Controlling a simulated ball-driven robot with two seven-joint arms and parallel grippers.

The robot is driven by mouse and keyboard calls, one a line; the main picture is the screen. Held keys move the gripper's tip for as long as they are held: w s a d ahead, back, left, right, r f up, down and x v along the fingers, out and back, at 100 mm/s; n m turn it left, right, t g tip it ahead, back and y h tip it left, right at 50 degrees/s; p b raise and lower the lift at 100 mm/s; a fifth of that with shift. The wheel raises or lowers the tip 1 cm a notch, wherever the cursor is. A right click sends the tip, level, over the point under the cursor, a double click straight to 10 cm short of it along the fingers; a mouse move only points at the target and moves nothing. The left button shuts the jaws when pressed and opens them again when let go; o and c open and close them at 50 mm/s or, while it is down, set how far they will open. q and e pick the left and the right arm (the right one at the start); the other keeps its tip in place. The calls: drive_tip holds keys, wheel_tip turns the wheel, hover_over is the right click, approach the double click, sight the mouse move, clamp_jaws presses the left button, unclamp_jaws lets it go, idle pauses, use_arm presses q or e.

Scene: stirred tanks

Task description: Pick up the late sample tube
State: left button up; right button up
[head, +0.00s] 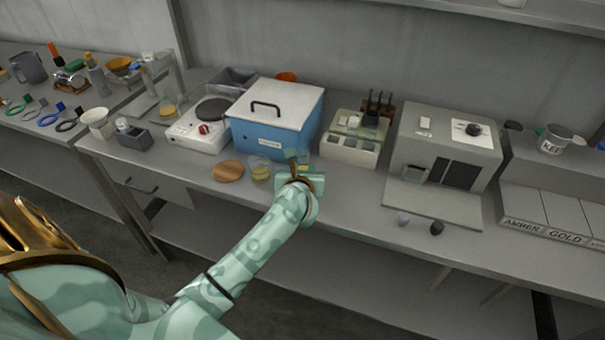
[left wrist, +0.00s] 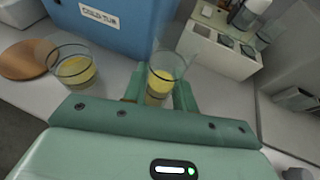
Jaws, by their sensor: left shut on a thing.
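My left gripper (head: 300,166) is shut on a small clear glass tube with yellow liquid (left wrist: 161,77), which stands between its fingers in the left wrist view. In the head view the tube is mostly hidden by my gripper, in front of the blue box. A second clear glass with yellow liquid (left wrist: 74,68) stands to the left of the gripper, apart from it; it also shows in the head view (head: 260,172). I cannot read any label telling the two glasses apart. My right gripper is not in view.
A blue box with a white lid (head: 268,137) stands just behind. A round wooden disc (head: 228,171) lies left of the second glass. A white rack (head: 347,151) and a grey machine (head: 443,150) stand to the right. Two small stoppers (head: 436,228) lie near the front edge.

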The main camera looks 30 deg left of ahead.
sight(301, 157)
use_arm(q)
drive_tip(key=s+r+p, duration=0.1)
drive_tip(key=r, duration=0.1)
drive_tip(key=s+d+r, duration=0.1)
drive_tip(key=s+r, duration=0.1)
drive_tip(key=r, duration=0.1)
drive_tip(key=s+d+r+p, duration=0.1)
drive_tip(key=r, duration=0.1)
drive_tip(key=shift+s+r+p, duration=0.15)
drive_tip(key=shift+s+p, duration=0.1)
drive_tip(key=shift+p, duration=0.1)
drive_tip(key=p+v, duration=0.1)
drive_tip(key=v, duration=0.8)
drive_tip(key=shift+s, duration=0.55)
